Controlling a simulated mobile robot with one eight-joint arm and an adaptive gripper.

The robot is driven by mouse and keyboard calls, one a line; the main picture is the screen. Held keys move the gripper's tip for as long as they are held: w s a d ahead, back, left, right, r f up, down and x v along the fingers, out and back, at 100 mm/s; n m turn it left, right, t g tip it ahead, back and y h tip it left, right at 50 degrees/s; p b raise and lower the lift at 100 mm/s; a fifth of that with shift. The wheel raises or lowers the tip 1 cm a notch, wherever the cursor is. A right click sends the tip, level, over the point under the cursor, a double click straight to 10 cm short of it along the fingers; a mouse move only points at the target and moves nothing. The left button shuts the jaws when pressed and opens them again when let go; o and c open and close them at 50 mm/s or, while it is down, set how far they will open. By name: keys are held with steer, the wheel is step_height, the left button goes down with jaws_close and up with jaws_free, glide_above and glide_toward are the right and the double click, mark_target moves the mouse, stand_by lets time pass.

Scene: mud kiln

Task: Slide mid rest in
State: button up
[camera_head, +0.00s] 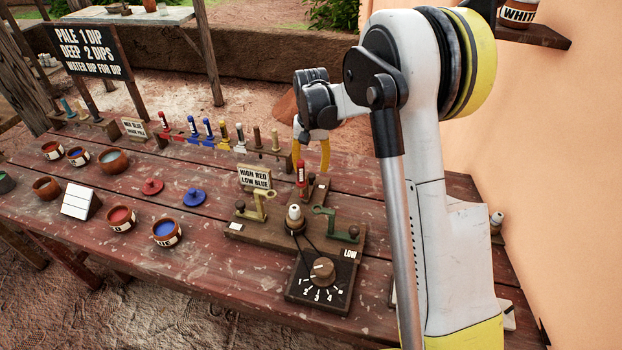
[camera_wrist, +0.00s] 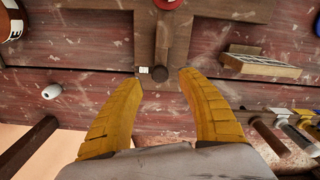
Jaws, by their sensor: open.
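A dark wooden frame (camera_head: 270,238) stands on the table with a brass-coloured rest (camera_head: 257,207) on its left side and a green rest (camera_head: 337,222) on its right, near a LOW label. Between them, at the back, is a dark wooden beam (camera_wrist: 145,40) with a round-ended bar (camera_wrist: 163,45) along it, which may be the mid rest; I cannot tell for sure. A red-topped piece (camera_head: 301,172) stands by it. My gripper (camera_head: 312,155) is open and empty, above the back of the frame; in the wrist view the fingertips (camera_wrist: 160,82) straddle the beam's end.
A HIGH RED LOW BLUE sign (camera_head: 255,177) stands just left of the frame. A dial box (camera_head: 320,283) sits in front. A rack of coloured tools (camera_head: 222,132) runs behind on the left. Paint bowls (camera_head: 121,218) are on the left. A wall (camera_head: 560,150) closes the right.

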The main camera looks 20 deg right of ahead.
mark_target(311, 175)
step_height(311, 175, down, 3)
steer(key=shift+f+b, duration=0.2)
steer(key=shift+b, duration=0.2)
steer(key=shift+c, duration=0.4)
jaws_close()
steer(key=shift+s+a, duration=0.65)
steer(key=shift+s, duration=0.25)
steer(key=shift+s+a, duration=0.65)
steer(key=shift+s, duration=0.25)
steer(key=shift+o, duration=0.4)
jaws_free()
steer(key=shift+s+a, duration=0.1)
